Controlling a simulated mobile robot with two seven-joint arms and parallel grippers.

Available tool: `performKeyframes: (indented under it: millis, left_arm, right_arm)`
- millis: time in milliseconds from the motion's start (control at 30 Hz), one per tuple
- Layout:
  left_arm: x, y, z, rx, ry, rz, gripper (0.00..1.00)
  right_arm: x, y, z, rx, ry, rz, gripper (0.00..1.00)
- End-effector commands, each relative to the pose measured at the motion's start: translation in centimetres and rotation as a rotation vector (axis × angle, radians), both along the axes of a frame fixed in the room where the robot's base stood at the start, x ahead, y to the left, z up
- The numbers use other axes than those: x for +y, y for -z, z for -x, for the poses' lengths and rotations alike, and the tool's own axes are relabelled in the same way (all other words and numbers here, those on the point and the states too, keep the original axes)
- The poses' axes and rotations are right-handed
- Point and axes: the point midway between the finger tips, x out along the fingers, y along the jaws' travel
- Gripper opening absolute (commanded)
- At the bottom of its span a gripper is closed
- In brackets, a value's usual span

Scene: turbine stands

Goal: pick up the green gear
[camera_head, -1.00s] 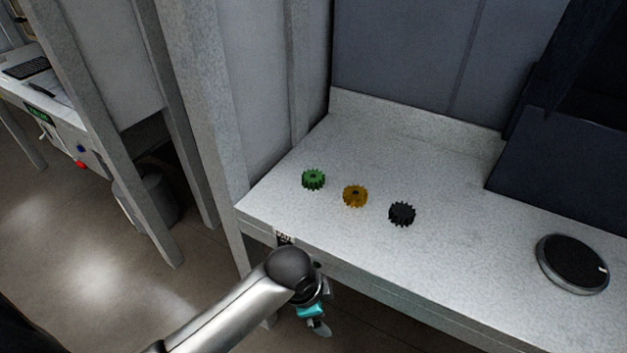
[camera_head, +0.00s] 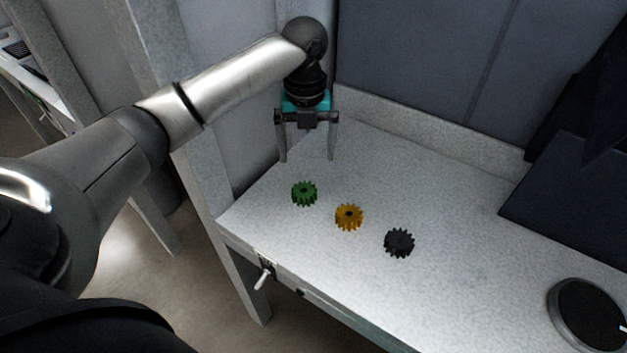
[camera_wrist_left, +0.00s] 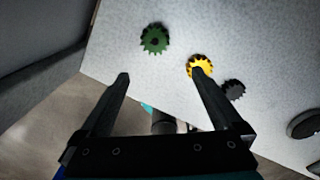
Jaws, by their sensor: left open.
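The green gear (camera_head: 304,194) lies flat on the pale speckled worktop, leftmost of three gears. It also shows in the left wrist view (camera_wrist_left: 155,39), beyond the fingertips and toward the left. My left gripper (camera_head: 307,158) is open and empty, with its fingers pointing down above the worktop. In the head view it appears just above the green gear, apart from it. In the left wrist view the two fingers (camera_wrist_left: 160,74) are spread wide, and the right finger overlaps part of the yellow gear's edge. My right gripper is not in view.
A yellow gear (camera_head: 349,217) and a black gear (camera_head: 399,243) lie in a row to the right of the green one. A round black disc (camera_head: 588,314) sits at far right. Grey panels stand behind the worktop (camera_head: 450,200), and a grey post (camera_head: 178,150) stands at its left.

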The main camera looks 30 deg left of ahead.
Motion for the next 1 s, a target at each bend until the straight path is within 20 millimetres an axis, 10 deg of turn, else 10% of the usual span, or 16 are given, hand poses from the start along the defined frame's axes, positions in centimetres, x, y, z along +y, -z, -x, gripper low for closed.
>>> performKeyframes:
  millis: [200,600,1000]
  left_arm:
    - [1.8,-1.4,-0.6,0.011,0.071,0.002,1.00]
    - [1.7,6.3,-0.5,0.012,0.075,0.002,1.00]
    - [1.7,9.3,-0.4,0.009,0.074,0.002,1.00]
  right_arm:
    - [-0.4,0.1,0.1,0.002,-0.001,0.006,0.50]
    - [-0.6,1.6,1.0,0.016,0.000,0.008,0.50]
    - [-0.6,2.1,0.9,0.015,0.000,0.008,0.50]
